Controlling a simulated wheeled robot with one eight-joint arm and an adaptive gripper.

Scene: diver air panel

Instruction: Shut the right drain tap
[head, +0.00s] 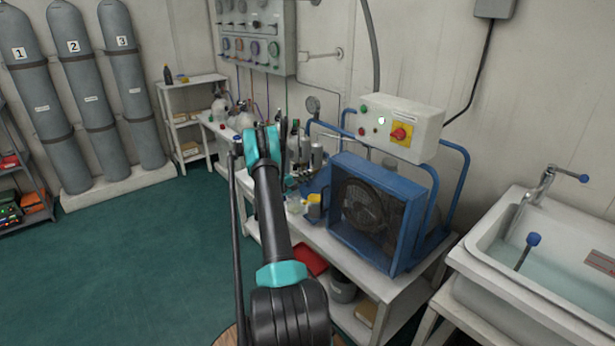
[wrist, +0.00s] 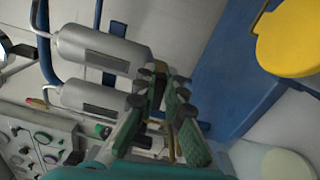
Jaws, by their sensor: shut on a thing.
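Two grey filter cylinders show in the wrist view, lying sideways in that picture: the upper one (wrist: 105,50) and the lower one (wrist: 100,95). In the head view they stand upright behind the compressor, the right one (head: 317,156) partly seen. My gripper (wrist: 165,82) has its green-padded fingers at the bottom end of the upper cylinder, the right one of the pair. It is shut on the small right drain tap there, which is mostly hidden between the fingertips. The tap's handle angle cannot be made out. In the head view my arm hides most of the gripper.
The blue compressor (head: 375,210) with its control box (head: 400,127) stands right of the cylinders. A gauge panel (head: 252,35) hangs behind; a sink (head: 545,255) is at right. The left floor is clear.

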